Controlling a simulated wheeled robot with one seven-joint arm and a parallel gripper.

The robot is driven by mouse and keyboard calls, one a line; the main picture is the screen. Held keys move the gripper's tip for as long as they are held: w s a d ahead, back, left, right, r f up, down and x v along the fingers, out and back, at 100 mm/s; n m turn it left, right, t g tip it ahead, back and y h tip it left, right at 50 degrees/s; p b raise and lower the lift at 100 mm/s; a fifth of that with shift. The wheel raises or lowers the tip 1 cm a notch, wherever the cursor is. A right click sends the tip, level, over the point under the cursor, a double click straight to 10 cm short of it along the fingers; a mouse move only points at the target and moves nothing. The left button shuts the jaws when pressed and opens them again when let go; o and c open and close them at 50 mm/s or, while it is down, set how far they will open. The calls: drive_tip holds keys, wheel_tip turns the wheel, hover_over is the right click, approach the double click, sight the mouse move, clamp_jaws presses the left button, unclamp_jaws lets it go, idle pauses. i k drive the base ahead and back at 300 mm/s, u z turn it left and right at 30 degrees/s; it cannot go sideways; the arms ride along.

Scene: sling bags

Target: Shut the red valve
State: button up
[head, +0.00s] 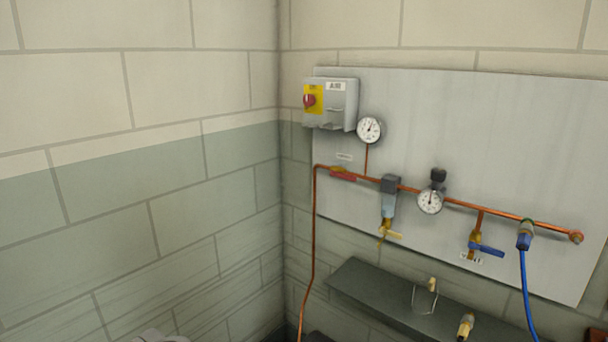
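The red valve (342,175) sits on the copper pipe at the upper left of the grey wall panel, just right of the pipe's bend. Its red lever lies roughly in line with the pipe, over a small brass body. A small white label is just above it; its text is too small to read. My gripper is not in view. A pale grey shape at the bottom edge, left of centre, is too cut off to identify.
The panel (520,120) also carries a switch box (338,104) with a red knob, two gauges (369,130) (430,201), a filter (389,197) with a yellow tap, and a blue valve (486,249). A blue hose (526,300) hangs right. A dark shelf (375,293) juts out below. The left wall is bare.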

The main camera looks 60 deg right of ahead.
sight(340, 175)
drive_tip(key=z, duration=0.05)
drive_tip(key=i, duration=1.05)
drive_tip(key=z, duration=0.3)
